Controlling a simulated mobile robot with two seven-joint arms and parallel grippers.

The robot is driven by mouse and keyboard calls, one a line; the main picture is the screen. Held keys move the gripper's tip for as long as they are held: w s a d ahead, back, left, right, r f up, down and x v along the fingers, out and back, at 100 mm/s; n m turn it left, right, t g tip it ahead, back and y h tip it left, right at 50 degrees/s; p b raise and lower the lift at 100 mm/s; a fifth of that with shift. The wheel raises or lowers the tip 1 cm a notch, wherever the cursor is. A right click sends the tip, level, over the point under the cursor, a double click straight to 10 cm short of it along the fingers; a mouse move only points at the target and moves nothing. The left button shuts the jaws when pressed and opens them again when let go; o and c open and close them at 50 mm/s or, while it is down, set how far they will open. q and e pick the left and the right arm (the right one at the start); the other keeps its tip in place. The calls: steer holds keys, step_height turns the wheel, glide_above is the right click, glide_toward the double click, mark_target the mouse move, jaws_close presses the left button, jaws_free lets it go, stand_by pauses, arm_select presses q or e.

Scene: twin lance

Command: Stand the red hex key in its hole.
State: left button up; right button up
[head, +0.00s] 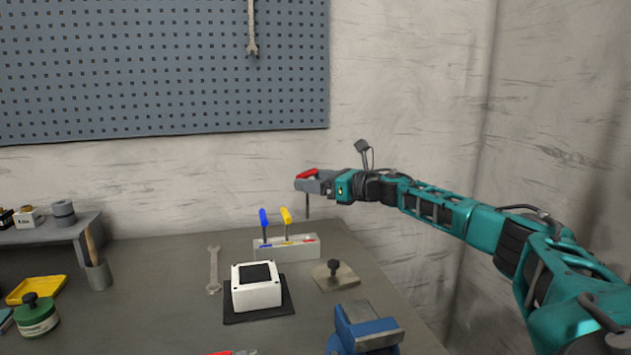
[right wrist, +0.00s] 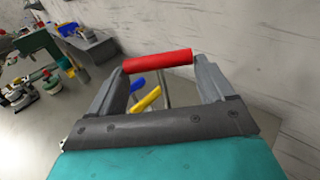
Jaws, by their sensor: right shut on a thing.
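The red hex key (head: 306,173) is held by its red handle in my right gripper (head: 312,180), with its dark shaft pointing down. In the right wrist view the red handle (right wrist: 157,61) spans between the two fingers of the gripper (right wrist: 157,75). The pale holder block (head: 300,251) stands on the bench below and slightly left of the held key. A blue hex key (head: 263,220) and a yellow hex key (head: 286,217) stand upright in it. A red mark (head: 309,240) shows at the right end of the block. The key's tip is above the block, apart from it. My left gripper is not in view.
A white box (head: 256,291) on a black mat (head: 230,313) stands in front of the holder. A wrench (head: 214,270) lies to its left. A plate with a dark knob (head: 334,268) and a blue vise (head: 366,330) are at the front right.

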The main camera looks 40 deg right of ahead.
arm_select(q)
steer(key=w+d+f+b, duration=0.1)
steer(key=b, duration=0.2)
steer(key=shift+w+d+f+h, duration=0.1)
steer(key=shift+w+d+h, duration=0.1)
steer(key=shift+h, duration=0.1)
arm_select(e)
step_height(320, 180, down, 4)
steer(key=shift+f, duration=0.15)
arm_select(q)
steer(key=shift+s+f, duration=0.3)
steer(key=shift+b, duration=0.35)
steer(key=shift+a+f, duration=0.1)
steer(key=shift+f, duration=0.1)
stand_by(0.7)
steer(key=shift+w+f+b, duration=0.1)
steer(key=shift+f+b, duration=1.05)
steer(key=shift+b, duration=0.15)
arm_select(e)
steer(key=shift+f, duration=1.35)
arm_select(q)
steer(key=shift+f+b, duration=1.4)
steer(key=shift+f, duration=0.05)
arm_select(e)
steer(key=shift+f, duration=1.45)
steer(key=o, duration=0.9)
